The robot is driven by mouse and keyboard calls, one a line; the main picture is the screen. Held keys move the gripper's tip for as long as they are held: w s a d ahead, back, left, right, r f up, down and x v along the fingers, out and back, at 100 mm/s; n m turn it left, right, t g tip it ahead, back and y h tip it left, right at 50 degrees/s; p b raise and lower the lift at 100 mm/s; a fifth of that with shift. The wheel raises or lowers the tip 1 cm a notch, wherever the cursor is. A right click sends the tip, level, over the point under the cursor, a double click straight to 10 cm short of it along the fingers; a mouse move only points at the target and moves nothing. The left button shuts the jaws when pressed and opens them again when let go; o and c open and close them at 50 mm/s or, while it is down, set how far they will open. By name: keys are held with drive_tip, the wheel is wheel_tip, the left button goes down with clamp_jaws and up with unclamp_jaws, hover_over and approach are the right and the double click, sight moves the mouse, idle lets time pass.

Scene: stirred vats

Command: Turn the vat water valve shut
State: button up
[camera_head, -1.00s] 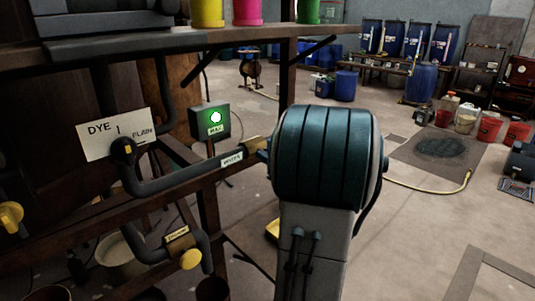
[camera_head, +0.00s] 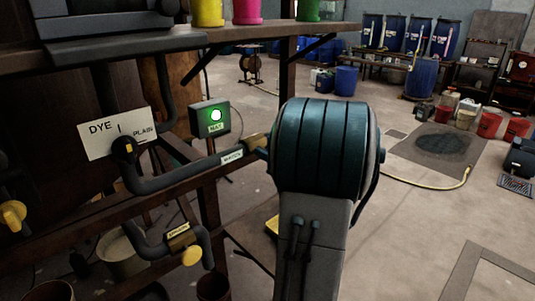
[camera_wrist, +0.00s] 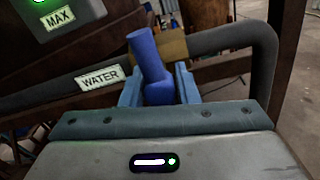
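The vat water valve has a blue lever handle (camera_wrist: 150,58) and a brass body (camera_wrist: 174,46) on a grey pipe, beside a label reading WATER. In the head view its brass body (camera_head: 257,142) shows at the left edge of my arm, and the handle is hidden. My gripper (camera_wrist: 159,88) is at the handle in the wrist view, with one blue finger on each side. The fingers appear closed against the handle's lower part. The handle's upper end rises beyond the fingers and leans left. In the head view my arm hides the fingers.
A box with a lit green lamp and a MAX label (camera_head: 210,117) stands just behind the pipe. A yellow-handled drain valve (camera_head: 192,256) is lower left, and a DYE/PLAIN sign (camera_head: 115,134) is at left. Dark frame beams surround the pipe.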

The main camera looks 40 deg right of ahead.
drive_tip(key=shift+o, duration=0.5)
drive_tip(key=shift+s, duration=0.3)
drive_tip(key=s+d+b, duration=0.1)
drive_tip(key=s+b, duration=0.1)
drive_tip(key=s, duration=1.1)
drive_tip(key=shift+b, duration=0.35)
